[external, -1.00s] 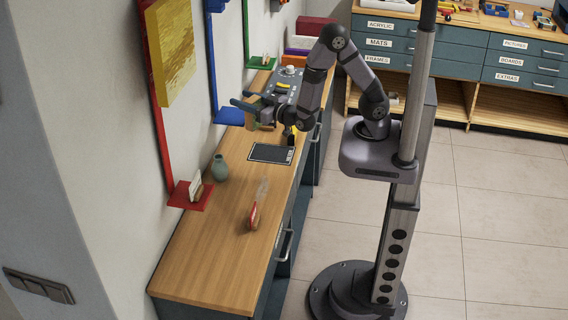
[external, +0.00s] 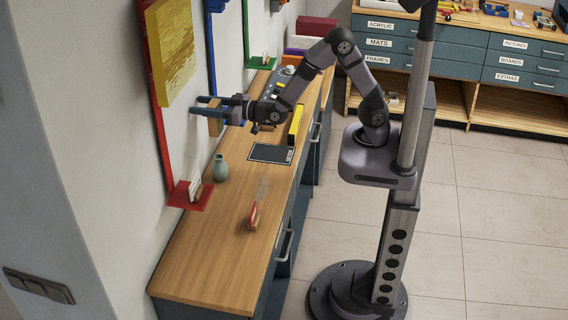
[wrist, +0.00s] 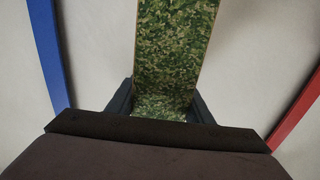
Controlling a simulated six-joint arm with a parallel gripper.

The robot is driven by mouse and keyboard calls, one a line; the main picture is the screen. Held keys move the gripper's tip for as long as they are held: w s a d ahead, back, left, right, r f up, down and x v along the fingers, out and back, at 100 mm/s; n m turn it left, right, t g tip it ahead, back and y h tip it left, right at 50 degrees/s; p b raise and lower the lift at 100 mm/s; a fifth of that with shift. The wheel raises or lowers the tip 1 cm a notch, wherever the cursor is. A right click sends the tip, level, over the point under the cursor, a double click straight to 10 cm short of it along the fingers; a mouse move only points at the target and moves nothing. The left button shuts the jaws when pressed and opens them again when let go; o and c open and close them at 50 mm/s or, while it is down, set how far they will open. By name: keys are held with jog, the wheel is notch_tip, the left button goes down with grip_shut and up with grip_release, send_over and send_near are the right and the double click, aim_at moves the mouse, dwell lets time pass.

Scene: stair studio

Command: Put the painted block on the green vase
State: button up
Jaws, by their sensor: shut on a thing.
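The painted block (wrist: 176,45) shows a mottled green painted face with thin tan edges in the wrist view. It sits between the fingers of my gripper (wrist: 162,103). In the external view the block (external: 214,124) shows as a tan piece at the end of my gripper (external: 205,106), held off the bench near the wall. My gripper is shut on it. The green vase (external: 220,168) is a small, upright, round-bodied vase on the wooden bench. In the picture it lies below the held block, and the two are apart.
The wooden bench (external: 222,265) carries a dark tablet-like panel (external: 270,153), a yellow item (external: 296,123) and a red-and-white object (external: 254,215). A red wall ledge (external: 190,199) holding cards is beside the vase. Blue wall rails and ledges are close to my gripper. The front of the bench is clear.

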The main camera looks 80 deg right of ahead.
jog(key=shift+a+f, duration=0.25)
jog(key=shift+f, duration=0.6)
jog(key=shift+f, duration=0.1)
notch_tip(320, 180, down, 8)
jog(key=shift+p, duration=0.45)
jog(key=shift+f+b, duration=0.15)
jog(key=shift+b, duration=0.15)
jog(key=o, duration=1.1)
jog(key=shift+r+p, duration=0.25)
jog(key=shift+p, duration=0.05)
